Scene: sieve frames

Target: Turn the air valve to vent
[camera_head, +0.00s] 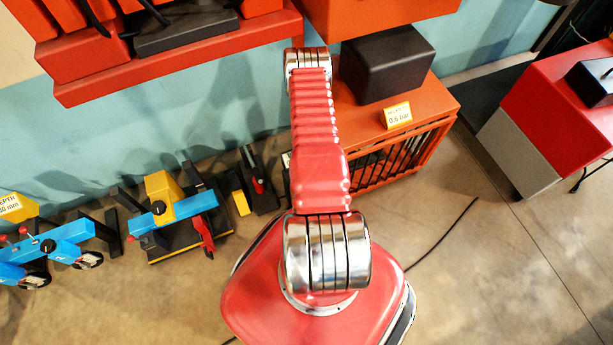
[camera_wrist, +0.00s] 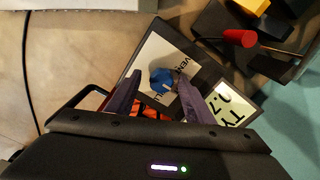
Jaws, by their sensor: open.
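The air valve shows in the wrist view as a round blue knob (camera_wrist: 161,80) on a white plate (camera_wrist: 150,52) with a dark edge. The plate has the word VENT and a second word partly covered by the right finger. I cannot tell which word the knob points at. My gripper (camera_wrist: 159,78) is open, with one finger on each side of the knob. I cannot tell whether either finger touches it. In the head view my arm hides the gripper and the knob.
A second label (camera_wrist: 232,101) lies beside the plate, and a red-ended lever (camera_wrist: 240,38) stands nearby. In the head view an orange slatted cabinet (camera_head: 440,108) with a dark box (camera_head: 387,65) stands right of my arm. Blue and yellow devices (camera_head: 172,205) stand left. Open floor (camera_head: 500,270) lies right.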

